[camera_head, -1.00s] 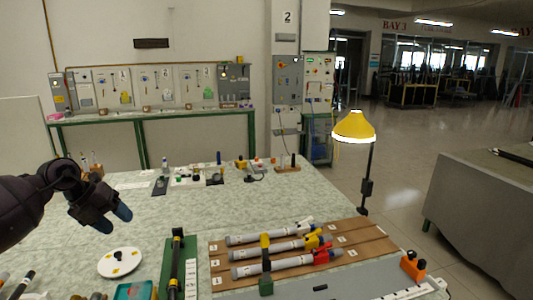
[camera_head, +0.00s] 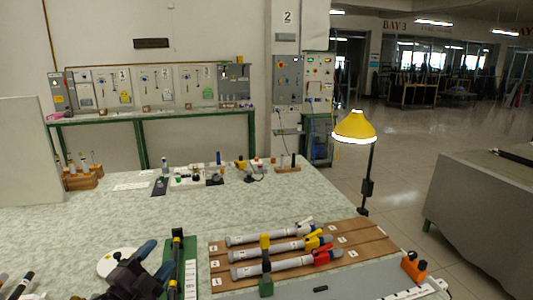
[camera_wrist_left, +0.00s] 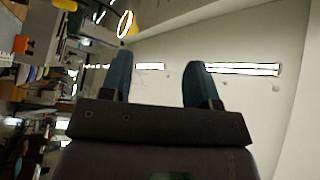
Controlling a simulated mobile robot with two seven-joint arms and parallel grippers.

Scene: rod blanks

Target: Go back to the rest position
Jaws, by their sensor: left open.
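My left gripper (camera_head: 155,260) is low at the bottom left of the head view, its two blue fingers apart and nothing between them. It hides part of the white disc (camera_head: 108,264) and of the green fixture's left side. In the left wrist view the same open gripper (camera_wrist_left: 157,64) shows both blue fingers against the ceiling and lights, with empty space between. My right gripper is in neither view.
Grey rods with coloured clamps lie on a brown slotted board (camera_head: 375,246). A green fixture (camera_head: 191,262) holds a dark rod. A yellow lamp (camera_head: 354,126) stands at the right. The middle of the patterned table (camera_head: 120,215) is clear.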

